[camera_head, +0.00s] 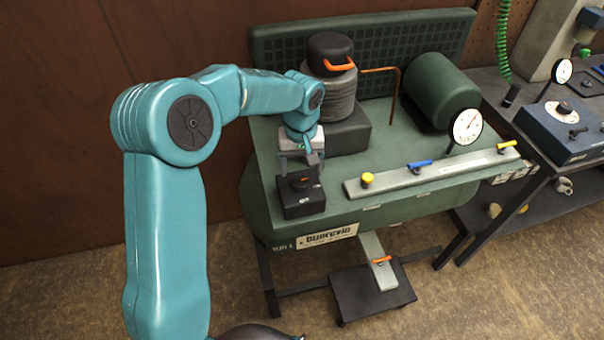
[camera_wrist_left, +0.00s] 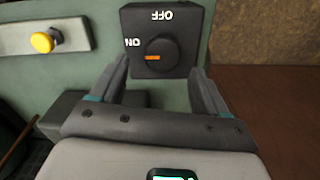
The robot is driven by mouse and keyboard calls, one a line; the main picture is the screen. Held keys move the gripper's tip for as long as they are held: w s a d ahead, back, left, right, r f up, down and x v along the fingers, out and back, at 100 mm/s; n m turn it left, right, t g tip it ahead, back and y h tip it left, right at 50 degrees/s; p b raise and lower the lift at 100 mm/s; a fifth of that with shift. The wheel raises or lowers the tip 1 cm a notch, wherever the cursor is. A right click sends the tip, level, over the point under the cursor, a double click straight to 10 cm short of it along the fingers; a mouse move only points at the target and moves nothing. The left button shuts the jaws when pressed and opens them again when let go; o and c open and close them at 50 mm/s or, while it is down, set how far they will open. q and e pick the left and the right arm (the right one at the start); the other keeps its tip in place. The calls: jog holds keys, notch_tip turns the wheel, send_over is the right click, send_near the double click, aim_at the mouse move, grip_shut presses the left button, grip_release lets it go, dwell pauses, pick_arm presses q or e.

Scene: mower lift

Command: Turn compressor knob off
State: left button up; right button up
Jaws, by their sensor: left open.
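The compressor (camera_head: 400,160) is a dark green machine with a tank, pump and motor. Its knob (camera_head: 301,183) sits on a black switch box (camera_head: 303,203) at the left front of its top. In the left wrist view the round black knob (camera_wrist_left: 161,56) has an orange mark that points toward the ON label; the OFF label is on another side of the box (camera_wrist_left: 190,18). My left gripper (camera_head: 301,167) is over the box. In the left wrist view its two fingers (camera_wrist_left: 158,75) are apart, on either side of the knob, with nothing between them gripped. My right gripper is out of view.
A grey manifold bar (camera_head: 435,176) with a yellow knob (camera_head: 367,179), a blue lever and a gauge (camera_head: 467,126) runs along the front right of the compressor top. The finned pump (camera_head: 334,96) stands behind the gripper. A bench with a blue instrument box (camera_head: 562,130) is at right.

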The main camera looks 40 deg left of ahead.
aim_at(300, 179)
pick_arm(q)
jog(key=f, duration=0.2)
jog(key=shift+s+a+f, duration=0.15)
jog(key=shift+s+f, duration=0.15)
jog(key=shift+s, duration=0.05)
jog(key=shift+f, duration=0.35)
jog(key=shift+w+f, duration=0.35)
jog(key=shift+s, duration=0.2)
jog(key=shift+r, duration=0.1)
jog(key=c, duration=0.4)
jog(key=shift+w, duration=0.1)
jog(key=c, duration=0.6)
